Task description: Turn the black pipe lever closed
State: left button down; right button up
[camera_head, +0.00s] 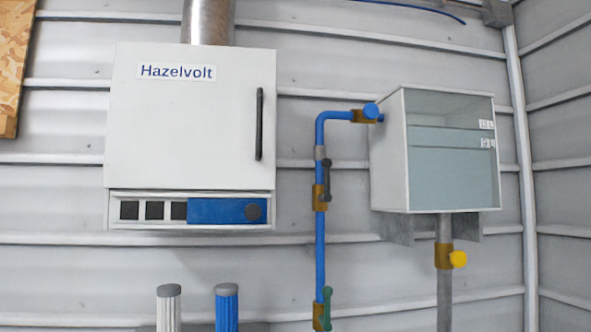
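The black pipe lever (326,179) is on a brass valve body on the vertical blue pipe (320,240), in the middle of the head view. The lever stands close to upright, roughly in line with the pipe. A green lever (327,304) sits on another brass valve lower on the same pipe, also near upright. A blue knob (372,111) is on the brass valve where the pipe meets the clear-fronted tank (404,150). Neither of my grippers shows in the head view.
A white Hazelvolt cabinet (190,115) with a black handle (259,124) hangs left of the pipe. A yellow knob (458,259) is on the grey pipe under the tank. Two ribbed cylinders, one whitish (169,310) and one blue (227,310), stand at the bottom left.

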aim_at(326, 164)
jog(key=u, duration=1.4)
jog(key=l+u, duration=0.1)
jog(key=u, duration=0.65)
jog(key=l+u, duration=0.15)
jog(key=u, duration=0.25)
jog(key=k+l, duration=0.45)
jog(key=l, duration=0.3)
